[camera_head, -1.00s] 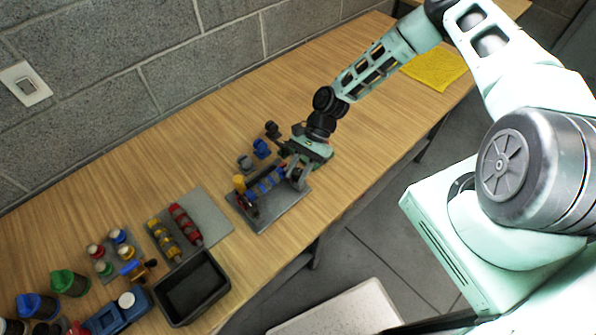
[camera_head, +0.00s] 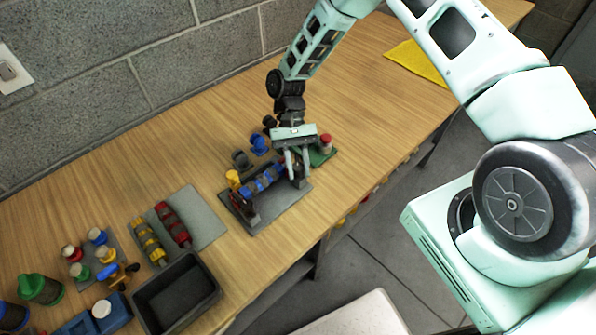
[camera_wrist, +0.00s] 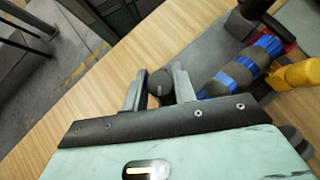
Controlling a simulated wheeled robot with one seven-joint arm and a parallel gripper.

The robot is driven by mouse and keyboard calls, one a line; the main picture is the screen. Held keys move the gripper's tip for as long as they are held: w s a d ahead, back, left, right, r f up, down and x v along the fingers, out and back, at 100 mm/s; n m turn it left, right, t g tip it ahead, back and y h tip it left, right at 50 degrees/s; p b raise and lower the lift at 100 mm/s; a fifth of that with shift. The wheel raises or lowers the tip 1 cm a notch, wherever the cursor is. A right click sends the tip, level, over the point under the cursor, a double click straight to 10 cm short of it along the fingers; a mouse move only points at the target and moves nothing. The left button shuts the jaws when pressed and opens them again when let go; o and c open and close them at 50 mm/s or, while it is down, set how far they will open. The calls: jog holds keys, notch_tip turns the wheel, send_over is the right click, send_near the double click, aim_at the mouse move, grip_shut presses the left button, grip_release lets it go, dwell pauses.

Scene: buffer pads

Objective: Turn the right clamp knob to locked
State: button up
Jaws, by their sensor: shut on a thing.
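A fixture on a grey base plate (camera_head: 283,207) holds a blue and grey ribbed roller (camera_head: 262,180); the roller (camera_wrist: 236,74) also shows in the wrist view. My gripper (camera_head: 298,178) points down at the right end of the fixture. In the wrist view my gripper (camera_wrist: 159,85) has its two fingers on either side of a dark round knob (camera_wrist: 160,82) with a pale mark, and is shut on it. In the head view the fingers hide this knob. The mark's exact direction is hard to read. A yellow part (camera_head: 233,179) stands at the fixture's left end.
Blue (camera_head: 259,144) and dark small parts stand behind the fixture. A green base with a red-capped post (camera_head: 325,142) is just right of my gripper. A black bin (camera_head: 177,295) and a plate with yellow and red rollers (camera_head: 205,222) lie left.

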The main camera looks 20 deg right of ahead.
jog(key=n+h+b, duration=0.1)
jog(key=n+h, duration=0.2)
jog(key=shift+w+a+n+b, duration=0.1)
jog(key=shift+n+b, duration=0.3)
jog(key=shift+n+t+h+b, duration=0.4)
jog(key=shift+n+h+b, duration=0.2)
jog(key=shift+n+h, duration=1.15)
jog(key=shift+n, duration=0.45)
jog(key=o, duration=1)
jog(key=b+v, duration=0.4)
jog(key=v, duration=1.3)
jog(key=shift+r, duration=0.3)
